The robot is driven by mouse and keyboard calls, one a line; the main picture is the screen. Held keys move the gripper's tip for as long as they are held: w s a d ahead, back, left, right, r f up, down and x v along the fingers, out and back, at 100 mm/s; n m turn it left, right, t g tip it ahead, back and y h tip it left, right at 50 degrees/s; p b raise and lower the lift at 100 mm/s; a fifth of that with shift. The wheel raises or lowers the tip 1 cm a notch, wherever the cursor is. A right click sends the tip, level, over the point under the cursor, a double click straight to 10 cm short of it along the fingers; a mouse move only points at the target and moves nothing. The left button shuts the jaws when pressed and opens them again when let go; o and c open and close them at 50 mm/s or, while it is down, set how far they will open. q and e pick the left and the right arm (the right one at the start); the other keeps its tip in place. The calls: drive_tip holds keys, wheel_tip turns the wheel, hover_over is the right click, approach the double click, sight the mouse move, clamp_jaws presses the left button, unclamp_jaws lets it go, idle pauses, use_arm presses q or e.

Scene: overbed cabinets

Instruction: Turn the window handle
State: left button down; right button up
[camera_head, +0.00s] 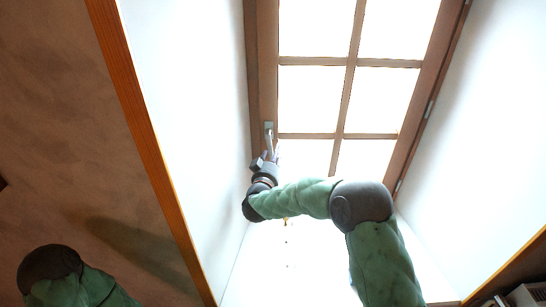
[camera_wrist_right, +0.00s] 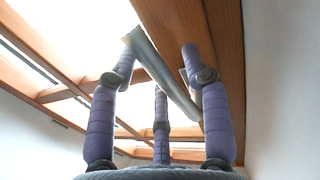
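The window handle (camera_head: 269,137) is a grey metal lever on the left wooden frame member of the window. In the head view it hangs down from its mount, and my right gripper (camera_head: 264,162) is at its lower end. In the right wrist view the handle (camera_wrist_right: 160,78) runs diagonally between the spread purple fingers of my right gripper (camera_wrist_right: 158,68). The fingers are apart, with the lever between them; I cannot tell whether any finger touches it. My left gripper is out of view; only part of my left arm shows at lower left.
The paned window (camera_head: 345,62) has a brown wooden frame and sits in a deep white recess. A white side wall (camera_head: 190,110) is close to the left of the handle. A brown surface (camera_head: 70,130) with an orange wooden edge fills the left. Small objects (camera_head: 525,295) show at lower right.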

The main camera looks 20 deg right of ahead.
clamp_jaws()
drive_tip(key=shift+w+a+f+m+b, duration=0.1)
drive_tip(key=shift+a+m+b, duration=0.3)
drive_tip(key=shift+m, duration=0.1)
drive_tip(key=shift+a+m, duration=0.1)
drive_tip(key=shift+m, duration=0.2)
drive_tip(key=shift+o, duration=1.1)
unclamp_jaws()
drive_tip(key=v, duration=1.2)
